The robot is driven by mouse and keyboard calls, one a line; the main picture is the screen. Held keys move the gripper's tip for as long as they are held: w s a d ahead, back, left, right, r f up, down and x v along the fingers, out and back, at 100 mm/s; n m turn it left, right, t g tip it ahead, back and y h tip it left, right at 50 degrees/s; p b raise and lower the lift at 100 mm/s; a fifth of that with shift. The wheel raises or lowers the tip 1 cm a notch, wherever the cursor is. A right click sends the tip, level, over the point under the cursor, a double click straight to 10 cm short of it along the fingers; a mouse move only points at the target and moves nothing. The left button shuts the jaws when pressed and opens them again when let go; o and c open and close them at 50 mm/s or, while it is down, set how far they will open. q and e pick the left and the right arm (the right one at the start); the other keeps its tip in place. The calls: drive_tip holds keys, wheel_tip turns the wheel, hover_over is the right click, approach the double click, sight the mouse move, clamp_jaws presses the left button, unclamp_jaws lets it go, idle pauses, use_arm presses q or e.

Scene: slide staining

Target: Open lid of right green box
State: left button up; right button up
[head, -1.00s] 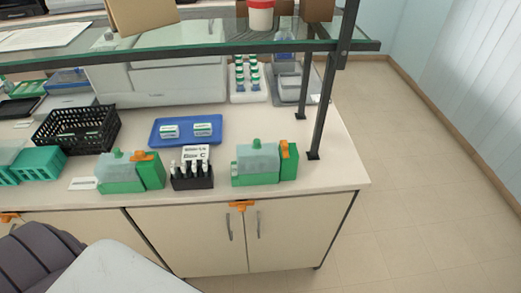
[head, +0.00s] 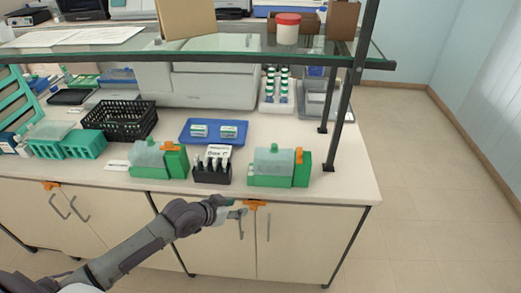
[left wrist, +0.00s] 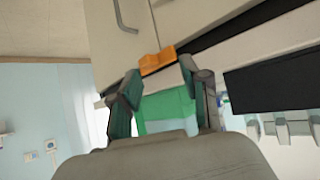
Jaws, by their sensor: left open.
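The right green box (head: 258,181) stands on the counter near its front right edge. Its pale translucent lid (head: 272,161) with a green knob is shut, and an orange piece (head: 305,156) sits at its right end. My left gripper (head: 240,213) is in front of the cabinet doors, below the counter edge and short of the box. In the left wrist view my left gripper (left wrist: 161,72) is open and empty, with a green box (left wrist: 170,110) showing beyond and between its fingers. My right gripper is out of view.
A black vial rack (head: 212,175) and a second green box (head: 158,172) stand left of the right box. A blue tray (head: 213,142) lies behind. A dark shelf post (head: 345,110) rises behind right.

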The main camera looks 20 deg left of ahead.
sight(273, 145)
use_arm(q)
drive_tip(key=w+r+m+t+h, duration=0.1)
drive_tip(key=w+r, duration=0.2)
drive_tip(key=r, duration=0.6)
drive_tip(key=w+r+m+t+h, duration=0.1)
drive_tip(key=w+r+h, duration=0.1)
drive_tip(key=r, duration=0.7)
drive_tip(key=p+x, duration=0.2)
drive_tip(key=x, duration=0.9)
drive_tip(key=shift+w, duration=0.5)
drive_tip(key=shift+p+x, duration=0.3)
drive_tip(key=shift+x, duration=0.5)
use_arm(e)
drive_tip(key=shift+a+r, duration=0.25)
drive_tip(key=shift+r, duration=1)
use_arm(q)
clamp_jaws()
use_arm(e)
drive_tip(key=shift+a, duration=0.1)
